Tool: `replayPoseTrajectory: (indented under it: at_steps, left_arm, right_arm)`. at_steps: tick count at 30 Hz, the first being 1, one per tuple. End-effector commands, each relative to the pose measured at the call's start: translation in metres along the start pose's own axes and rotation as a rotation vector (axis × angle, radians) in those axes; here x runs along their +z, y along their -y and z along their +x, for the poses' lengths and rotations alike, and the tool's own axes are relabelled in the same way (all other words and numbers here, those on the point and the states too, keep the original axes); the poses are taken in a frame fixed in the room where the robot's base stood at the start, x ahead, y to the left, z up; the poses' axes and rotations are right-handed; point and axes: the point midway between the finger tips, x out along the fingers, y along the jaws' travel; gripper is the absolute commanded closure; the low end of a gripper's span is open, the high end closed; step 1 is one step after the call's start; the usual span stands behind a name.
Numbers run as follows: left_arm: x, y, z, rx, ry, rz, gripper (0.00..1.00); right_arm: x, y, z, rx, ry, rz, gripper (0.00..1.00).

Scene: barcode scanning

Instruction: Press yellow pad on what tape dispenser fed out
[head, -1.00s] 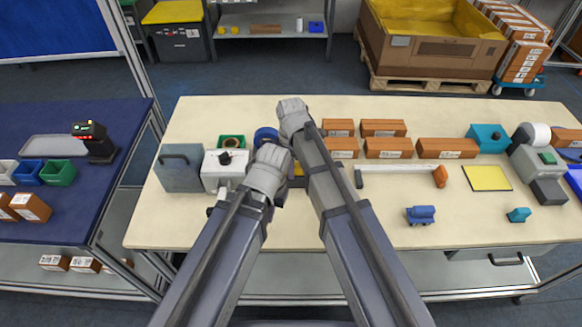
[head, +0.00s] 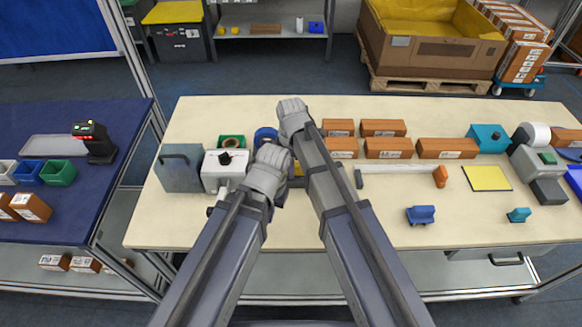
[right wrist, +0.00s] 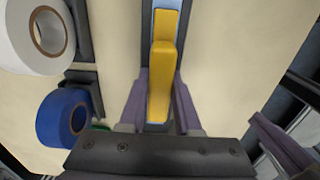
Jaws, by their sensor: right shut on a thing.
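The yellow pad (right wrist: 160,80) is an upright block with a raised grip, between the purple fingers of my right gripper (right wrist: 162,98) in the right wrist view. My right gripper is shut on it. A pale blue strip (right wrist: 178,5) shows behind and beside the pad, in a dark channel; I cannot tell whether the pad touches it. In the head view my right gripper's fingers are hidden behind my wrist. My left gripper (head: 274,190) is just below, at the table's left-middle; its jaw opening is hidden.
A blue tape roll (right wrist: 64,118) and a white roll (right wrist: 38,38) lie left of the pad. Brown boxes (head: 388,147), a yellow square mat (head: 486,178) and a blue stamp-like piece (head: 420,215) are on the table's right. A white device (head: 222,170) stands left of my grippers.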

Motion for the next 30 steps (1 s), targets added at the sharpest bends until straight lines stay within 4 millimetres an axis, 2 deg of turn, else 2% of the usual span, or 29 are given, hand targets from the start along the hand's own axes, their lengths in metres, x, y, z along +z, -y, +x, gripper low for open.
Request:
replayPoseTrajectory:
  at_steps: [7,30]
  left_arm:
    - [0.0,0.001,-0.007,0.0,0.0,0.0,1.0]
    - [0.004,0.006,-0.067,0.0,0.0,0.001,1.0]
  right_arm:
    - [0.0,0.002,-0.007,-0.004,0.0,0.0,1.0]
    - [0.0,0.001,-0.067,-0.001,0.0,0.0,1.0]
